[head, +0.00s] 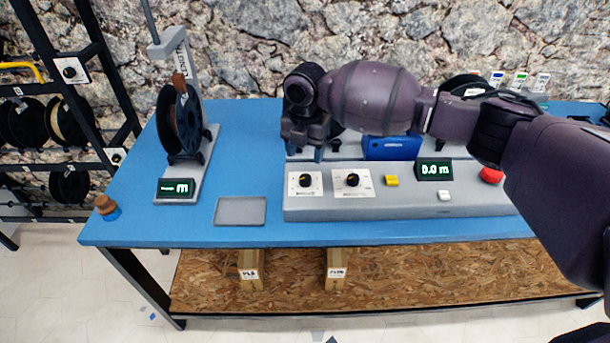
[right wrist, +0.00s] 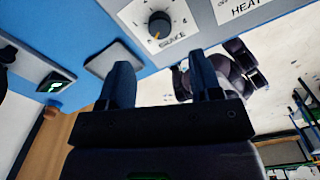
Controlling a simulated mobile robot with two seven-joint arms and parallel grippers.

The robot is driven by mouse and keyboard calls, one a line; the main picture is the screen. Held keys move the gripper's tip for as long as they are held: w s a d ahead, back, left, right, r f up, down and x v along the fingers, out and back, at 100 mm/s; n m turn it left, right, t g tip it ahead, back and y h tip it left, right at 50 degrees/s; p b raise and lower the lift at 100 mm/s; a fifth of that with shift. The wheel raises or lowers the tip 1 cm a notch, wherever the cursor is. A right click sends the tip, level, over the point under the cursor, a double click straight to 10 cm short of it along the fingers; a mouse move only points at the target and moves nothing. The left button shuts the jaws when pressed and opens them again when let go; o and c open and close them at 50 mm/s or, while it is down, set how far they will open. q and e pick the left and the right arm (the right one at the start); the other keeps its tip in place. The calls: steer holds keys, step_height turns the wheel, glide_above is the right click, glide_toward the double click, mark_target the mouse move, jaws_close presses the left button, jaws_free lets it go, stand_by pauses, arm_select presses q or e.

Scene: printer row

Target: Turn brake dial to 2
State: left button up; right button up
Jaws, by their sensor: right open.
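The brake dial (head: 305,181) is a black knob on a white plate at the left end of the grey console. In the right wrist view the brake dial (right wrist: 159,24) shows a numbered scale around it. My right gripper (head: 308,150) hangs above and behind the dial in the head view. In the right wrist view my right gripper (right wrist: 164,70) is open, its two dark fingers apart with nothing between them. The dial lies beyond the fingertips, apart from them. My left gripper is not recognisable.
A second dial (head: 352,180) sits just right of the brake dial. A yellow button (head: 391,180), a display (head: 434,169) and a red button (head: 491,175) follow along the console. A grey pad (head: 241,211) lies left of it. A spool stand (head: 205,150) is farther left.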

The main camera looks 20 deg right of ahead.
mark_target(305, 178)
step_height(305, 178, down, 7)
steer(key=shift+b, duration=0.5)
arm_select(q)
steer(key=shift+w+d+f, duration=0.1)
steer(key=shift+w+d, duration=0.05)
steer(key=shift+w, duration=0.35)
arm_select(e)
steer(key=shift+f, duration=0.55)
steer(key=c, duration=0.9)
arm_select(q)
steer(key=shift+s+f, duration=0.1)
steer(key=shift+f, duration=0.1)
steer(key=shift+r, duration=0.1)
arm_select(e)
steer(key=shift+r, duration=0.1)
